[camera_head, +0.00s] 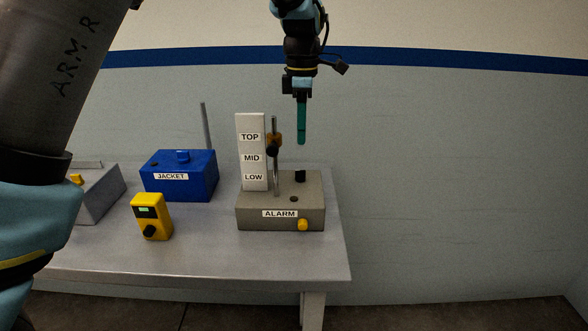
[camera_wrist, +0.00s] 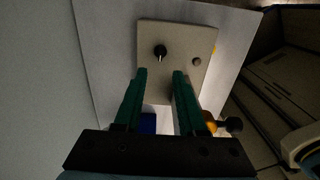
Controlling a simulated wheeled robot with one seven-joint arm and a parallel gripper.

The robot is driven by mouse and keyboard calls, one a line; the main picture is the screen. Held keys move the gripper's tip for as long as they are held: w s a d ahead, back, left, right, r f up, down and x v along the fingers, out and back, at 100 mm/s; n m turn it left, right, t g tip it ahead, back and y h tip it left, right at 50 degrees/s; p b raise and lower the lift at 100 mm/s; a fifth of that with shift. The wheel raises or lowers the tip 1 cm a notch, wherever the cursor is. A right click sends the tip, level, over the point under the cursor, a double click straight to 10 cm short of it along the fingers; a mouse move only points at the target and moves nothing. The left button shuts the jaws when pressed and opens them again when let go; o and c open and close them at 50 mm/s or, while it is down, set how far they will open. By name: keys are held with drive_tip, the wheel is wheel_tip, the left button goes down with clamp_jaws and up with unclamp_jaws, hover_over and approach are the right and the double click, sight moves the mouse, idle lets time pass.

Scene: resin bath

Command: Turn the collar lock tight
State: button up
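The orange collar (camera_head: 276,139) sits around a thin upright metal rod, level with about the TOP mark of the white scale (camera_head: 246,122). Its black lock knob (camera_head: 272,151) faces forward. In the wrist view the collar (camera_wrist: 209,120) and its knob (camera_wrist: 233,124) show to the right of the fingers. I cannot tell how tight the lock is. My gripper (camera_head: 301,141) points down with its teal fingers to the right of the collar, above the ALARM box (camera_head: 258,218). The wrist view shows the fingers (camera_wrist: 160,72) apart, with nothing held between them.
The ALARM box has a black knob (camera_head: 300,176) on top and a yellow button (camera_head: 303,225) in front. A blue JACKET box (camera_head: 187,185), a yellow meter (camera_head: 152,217) and a grey box (camera_head: 98,198) stand left on the table (camera_head: 230,258).

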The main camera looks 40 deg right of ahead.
sight(300, 175)
wheel_tip(300, 175, down, 10)
drive_tip(key=shift+a+f+p, duration=0.1)
drive_tip(key=shift+f+p, duration=0.05)
drive_tip(key=shift+p, duration=1.1)
clamp_jaws()
